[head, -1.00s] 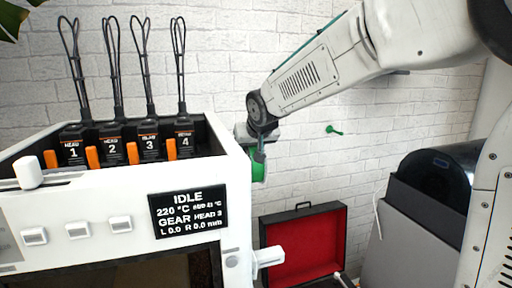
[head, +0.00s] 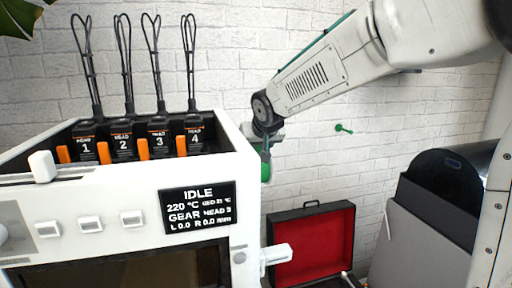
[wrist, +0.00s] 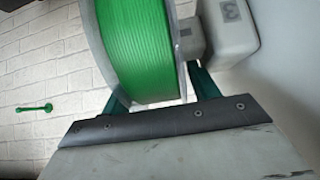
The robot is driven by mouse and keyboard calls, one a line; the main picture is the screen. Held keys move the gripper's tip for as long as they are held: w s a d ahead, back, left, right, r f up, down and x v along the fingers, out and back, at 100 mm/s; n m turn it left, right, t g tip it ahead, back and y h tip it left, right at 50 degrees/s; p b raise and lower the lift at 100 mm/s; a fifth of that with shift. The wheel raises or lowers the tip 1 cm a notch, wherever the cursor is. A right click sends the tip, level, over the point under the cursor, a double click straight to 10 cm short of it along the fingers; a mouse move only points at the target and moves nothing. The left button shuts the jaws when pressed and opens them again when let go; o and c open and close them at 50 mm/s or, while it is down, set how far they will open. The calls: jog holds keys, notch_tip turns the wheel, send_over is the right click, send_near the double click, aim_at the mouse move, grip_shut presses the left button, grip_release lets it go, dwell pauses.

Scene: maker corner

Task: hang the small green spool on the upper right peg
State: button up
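The small green spool (wrist: 145,50) fills the upper middle of the wrist view, with pale flanges on both sides. My gripper (wrist: 160,92) has its dark green fingers on either side of the spool, close against the flanges, and looks shut on it. In the head view the spool (head: 266,172) shows only as a green sliver below my gripper (head: 266,150), by the printer's right edge; the rest is hidden. A green peg (head: 343,129) sticks out of the brick wall to the right; it also shows at the left of the wrist view (wrist: 34,108). Other pegs cannot be made out.
A white printer (head: 120,195) with several numbered tool heads stands at the left, close to my gripper. A grey block marked 3 (wrist: 228,30) is beside the spool. Below are an open red-lined case (head: 315,245) and a dark grey bin (head: 425,235). The wall around the peg is clear.

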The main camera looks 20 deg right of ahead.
dwell(0.3)
jog(key=v, duration=0.7)
jog(key=shift+s+r, duration=0.2)
jog(key=shift+s, duration=0.05)
jog(key=s+d+f+g, duration=0.2)
jog(key=s+f, duration=0.2)
jog(key=s, duration=0.8)
jog(key=s+d+f+g, duration=0.2)
jog(key=s+f+g, duration=0.1)
jog(key=s, duration=0.9)
jog(key=s+d+f+g, duration=0.2)
jog(key=s+f, duration=0.2)
jog(key=s, duration=0.8)
jog(key=shift+d+f+g, duration=0.4)
jog(key=shift+w, duration=0.1)
jog(key=shift+c, duration=0.4)
